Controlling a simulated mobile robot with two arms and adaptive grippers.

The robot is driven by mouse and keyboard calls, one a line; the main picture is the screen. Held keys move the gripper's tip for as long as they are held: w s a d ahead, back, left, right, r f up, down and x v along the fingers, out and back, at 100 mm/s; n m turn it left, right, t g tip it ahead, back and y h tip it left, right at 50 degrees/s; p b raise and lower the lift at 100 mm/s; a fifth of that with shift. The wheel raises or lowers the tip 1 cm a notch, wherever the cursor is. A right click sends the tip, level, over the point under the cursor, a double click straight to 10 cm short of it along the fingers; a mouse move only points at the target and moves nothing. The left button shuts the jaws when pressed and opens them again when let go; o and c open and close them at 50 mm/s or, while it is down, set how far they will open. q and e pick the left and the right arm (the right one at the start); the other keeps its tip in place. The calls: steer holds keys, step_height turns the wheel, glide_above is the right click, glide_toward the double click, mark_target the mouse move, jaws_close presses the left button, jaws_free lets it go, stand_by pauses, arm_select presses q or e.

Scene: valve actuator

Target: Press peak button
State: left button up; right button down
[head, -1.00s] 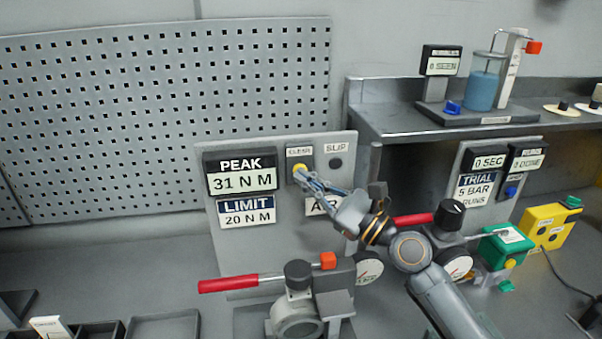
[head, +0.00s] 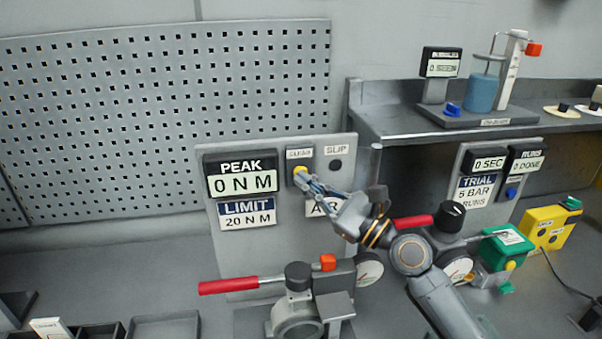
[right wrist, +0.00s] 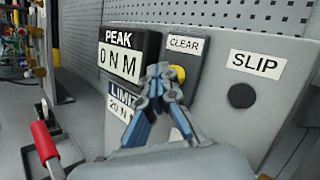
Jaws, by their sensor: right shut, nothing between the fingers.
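The yellow button (head: 299,171) sits under the CLEAR label on the grey panel (head: 290,235). The PEAK display (head: 241,175) beside it reads 0 N M. My right gripper (head: 306,182) is shut and empty, its fingertips at the button. In the right wrist view the fingertips (right wrist: 160,75) overlap the left side of the yellow button (right wrist: 178,73), which is partly hidden; I cannot tell whether they touch it. The PEAK display (right wrist: 122,62) also reads 0 N M there. My left gripper is not in view.
A LIMIT sign (head: 247,213) reads 20 N M below the display. A dark SLIP indicator (head: 335,165) is right of the button. A red-handled valve (head: 242,285) stands in front of the panel. A green box (head: 506,248) and yellow box (head: 552,225) are at right.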

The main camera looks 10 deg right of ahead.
steer(key=shift+s, duration=0.6)
steer(key=s+p, duration=0.2)
steer(key=s, duration=0.3)
stand_by(0.7)
